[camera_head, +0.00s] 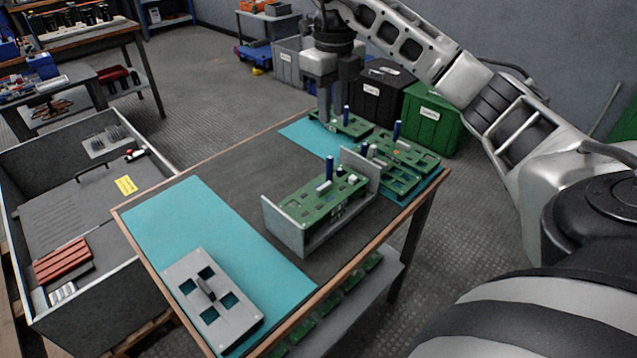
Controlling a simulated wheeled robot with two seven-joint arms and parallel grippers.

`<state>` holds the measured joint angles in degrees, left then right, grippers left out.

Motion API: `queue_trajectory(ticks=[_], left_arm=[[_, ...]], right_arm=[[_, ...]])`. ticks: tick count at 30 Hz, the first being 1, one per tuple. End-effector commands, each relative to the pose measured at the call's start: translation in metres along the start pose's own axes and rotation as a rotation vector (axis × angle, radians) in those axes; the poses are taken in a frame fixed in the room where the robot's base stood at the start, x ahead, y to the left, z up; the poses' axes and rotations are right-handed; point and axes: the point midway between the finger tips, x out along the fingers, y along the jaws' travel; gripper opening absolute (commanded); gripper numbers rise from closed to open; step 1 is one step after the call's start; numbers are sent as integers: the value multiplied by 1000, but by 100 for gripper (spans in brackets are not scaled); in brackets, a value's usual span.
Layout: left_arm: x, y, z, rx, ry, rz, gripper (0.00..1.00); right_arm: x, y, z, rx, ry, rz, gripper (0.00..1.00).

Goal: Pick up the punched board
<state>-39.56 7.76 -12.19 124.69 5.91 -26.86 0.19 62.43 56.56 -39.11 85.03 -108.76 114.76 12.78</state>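A grey plate with several square holes and a dark upright handle (212,300) lies on the teal mat at the table's near left. A green board with cut-outs and a blue post (320,200) sits in a grey holder (285,228) at mid-table. More green boards with holes (403,160) lie on the far-right mat. My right gripper (326,118) points down at the left end of the farthest green board (350,126). Its fingertips are small and partly merged with the board, so I cannot tell whether they hold it. My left gripper is out of view.
A grey bin (20,205) with red blocks (62,260) stands left of the table. A black box (378,92) and a green box (432,118) stand behind it. The dark middle strip of the table (215,165) is clear.

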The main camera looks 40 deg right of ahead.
Motion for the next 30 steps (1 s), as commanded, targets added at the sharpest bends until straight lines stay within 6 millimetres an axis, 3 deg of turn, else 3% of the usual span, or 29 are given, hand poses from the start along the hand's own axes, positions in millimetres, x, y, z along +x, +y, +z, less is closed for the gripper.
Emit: queue_trajectory(ticks=[3, 12, 22, 30], left_arm=[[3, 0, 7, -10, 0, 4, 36], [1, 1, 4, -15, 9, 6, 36], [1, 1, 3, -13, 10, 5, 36], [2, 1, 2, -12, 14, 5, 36]], right_arm=[[24, -1, -2, 2, 9, -4, 25], [83, -1, -1, 0, 6, -3, 25], [111, -1, 1, -1, 4, -1, 25], [149, -4, 4, -1, 4, -1, 25]])
